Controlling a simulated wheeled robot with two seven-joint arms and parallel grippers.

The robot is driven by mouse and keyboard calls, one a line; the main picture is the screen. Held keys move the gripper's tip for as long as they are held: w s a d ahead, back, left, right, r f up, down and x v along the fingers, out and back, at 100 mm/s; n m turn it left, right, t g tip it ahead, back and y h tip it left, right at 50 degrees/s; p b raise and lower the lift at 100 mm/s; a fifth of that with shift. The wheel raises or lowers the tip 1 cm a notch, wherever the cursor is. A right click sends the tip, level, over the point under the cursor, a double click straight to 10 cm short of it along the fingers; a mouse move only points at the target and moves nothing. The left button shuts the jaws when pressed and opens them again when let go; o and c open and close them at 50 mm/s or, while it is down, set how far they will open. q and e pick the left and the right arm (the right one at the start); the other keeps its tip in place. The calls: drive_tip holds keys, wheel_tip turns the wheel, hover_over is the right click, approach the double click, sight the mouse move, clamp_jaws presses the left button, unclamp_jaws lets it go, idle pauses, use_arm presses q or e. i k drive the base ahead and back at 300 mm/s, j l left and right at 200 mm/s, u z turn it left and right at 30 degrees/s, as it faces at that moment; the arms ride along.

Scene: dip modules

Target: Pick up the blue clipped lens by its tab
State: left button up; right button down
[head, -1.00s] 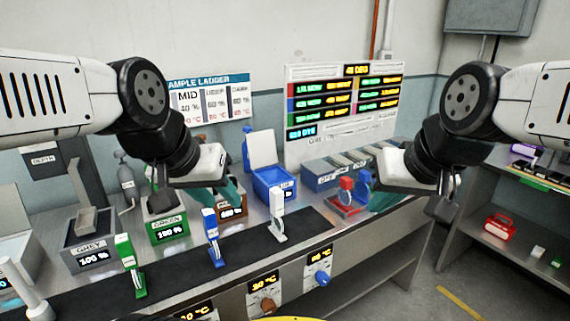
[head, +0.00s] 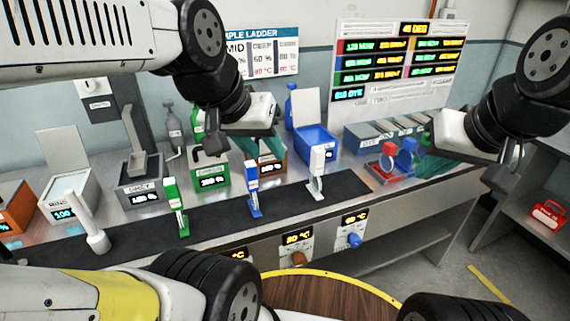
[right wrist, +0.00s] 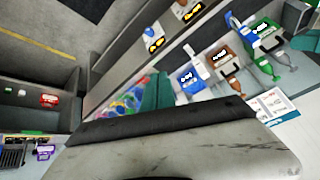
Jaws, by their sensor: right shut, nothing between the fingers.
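The blue clipped lens (head: 405,157) shows as a blue ring standing upright at the right end of the bench, beside a red one (head: 388,162). My right gripper (head: 428,168), with teal fingers, is just right of the blue ring, shut and empty; I cannot tell whether it touches the ring. The tab of the lens is not clear. In the right wrist view several coloured rings (right wrist: 125,106) lie beside the teal fingers (right wrist: 160,90). My left gripper (head: 255,146) hangs over the middle of the bench, near the brown box; its opening is unclear.
A blue bin (head: 318,146) with an open lid and a green box (head: 210,174) stand on the bench. White (head: 317,170), blue (head: 252,185) and green (head: 175,205) upright devices stand on the black strip (head: 130,238). A shelf with a red case (head: 549,214) is at the right.

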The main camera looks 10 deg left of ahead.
sight(251, 169)
drive_tip(key=l+u, duration=0.15)
drive_tip(key=u, duration=0.25)
drive_tip(key=l+u, duration=0.1)
drive_tip(key=u, duration=0.35)
drive_tip(key=k+u, duration=0.1)
drive_tip(key=u, duration=0.3)
drive_tip(key=k+l+u, duration=0.1)
drive_tip(key=u, duration=0.3)
